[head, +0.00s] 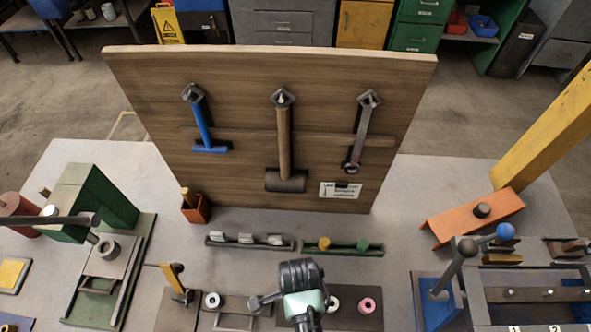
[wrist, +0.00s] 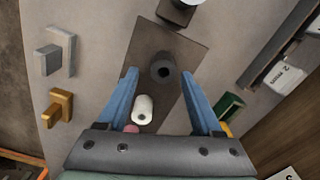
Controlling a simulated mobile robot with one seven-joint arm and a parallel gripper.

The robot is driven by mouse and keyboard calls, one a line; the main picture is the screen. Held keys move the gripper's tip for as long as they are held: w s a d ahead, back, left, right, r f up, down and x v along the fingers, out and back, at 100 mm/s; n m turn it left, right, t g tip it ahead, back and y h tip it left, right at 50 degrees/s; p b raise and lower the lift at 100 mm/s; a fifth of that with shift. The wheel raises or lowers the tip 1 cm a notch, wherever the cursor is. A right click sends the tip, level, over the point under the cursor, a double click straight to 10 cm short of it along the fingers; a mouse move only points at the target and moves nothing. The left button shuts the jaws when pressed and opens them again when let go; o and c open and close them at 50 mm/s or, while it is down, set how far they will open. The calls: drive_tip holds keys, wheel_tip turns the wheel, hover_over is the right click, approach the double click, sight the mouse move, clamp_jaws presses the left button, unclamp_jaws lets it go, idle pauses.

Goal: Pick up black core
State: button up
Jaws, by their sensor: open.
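The black core (wrist: 162,68), a short dark cylinder with a hole in its top, stands on a dark flat plate (wrist: 160,37) in the wrist view. My gripper (wrist: 160,74) is open above it, its two blue fingers apart, one on each side of the core in the picture. I cannot tell how high the fingertips are above it. A white hollow core (wrist: 142,110) and a pink one (wrist: 131,129) are on the near side, between the fingers in the picture. In the head view my arm's end hides the black core; the white core (head: 333,304) and pink core (head: 366,305) show beside it.
A wooden board with hanging tools (head: 240,120) stands behind. A grey rack (head: 250,244) and a green rack (head: 343,249) lie before it. An orange channel block (head: 475,216) and a blue-grey fixture (head: 440,290) are at right, a green press (head: 95,205) at left.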

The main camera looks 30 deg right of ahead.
drive_tip(key=shift+w+f, duration=0.1)
drive_tip(key=shift+f, duration=1.4)
clamp_jaws()
